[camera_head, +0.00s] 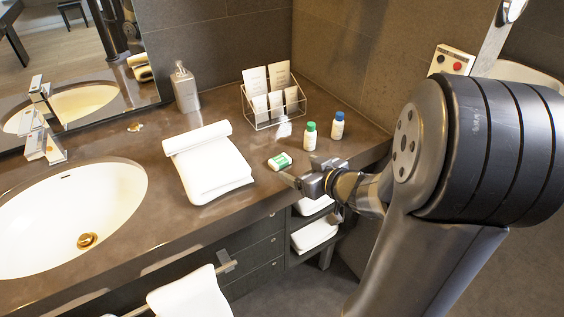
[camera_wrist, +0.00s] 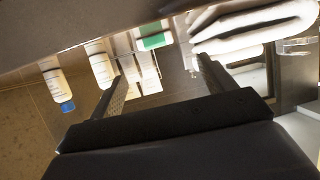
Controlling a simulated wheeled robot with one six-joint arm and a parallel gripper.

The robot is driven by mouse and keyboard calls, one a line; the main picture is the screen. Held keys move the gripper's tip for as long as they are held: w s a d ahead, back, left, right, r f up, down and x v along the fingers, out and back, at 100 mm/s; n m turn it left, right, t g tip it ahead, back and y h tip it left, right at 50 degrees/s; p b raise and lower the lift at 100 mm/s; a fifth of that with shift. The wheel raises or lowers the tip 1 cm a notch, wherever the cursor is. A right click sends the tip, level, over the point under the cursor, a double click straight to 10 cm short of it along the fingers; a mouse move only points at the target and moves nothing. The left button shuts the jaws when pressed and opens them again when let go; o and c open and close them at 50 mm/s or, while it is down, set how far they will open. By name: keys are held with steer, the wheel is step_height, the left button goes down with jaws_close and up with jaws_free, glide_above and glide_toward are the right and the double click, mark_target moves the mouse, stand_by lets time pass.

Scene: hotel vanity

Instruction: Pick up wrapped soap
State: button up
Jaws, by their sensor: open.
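The wrapped soap (camera_head: 279,161) is a small green and white packet lying on the brown counter near its front edge, right of the folded towel. Its green face also shows in the wrist view (camera_wrist: 152,40), at top centre beyond the fingers. My gripper (camera_head: 290,181) is at the counter's front edge, just in front of the soap in the head view. In the wrist view its two dark fingers (camera_wrist: 159,72) are apart with nothing held between them. The soap appears clear of the fingers.
A folded white towel (camera_head: 212,172) lies left of the soap. A green-capped bottle (camera_head: 310,137) and a blue-capped bottle (camera_head: 337,127) stand behind and right. A wire rack (camera_head: 262,123) holds cards at the back. The sink (camera_head: 70,215) is at left.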

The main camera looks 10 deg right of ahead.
mark_target(281, 161)
steer(key=x, duration=0.3)
steer(key=b+x, duration=0.1)
steer(key=x, duration=0.5)
steer(key=shift+w+d+f+b, duration=0.15)
steer(key=shift+f+b, duration=0.2)
steer(key=c, duration=1.1)
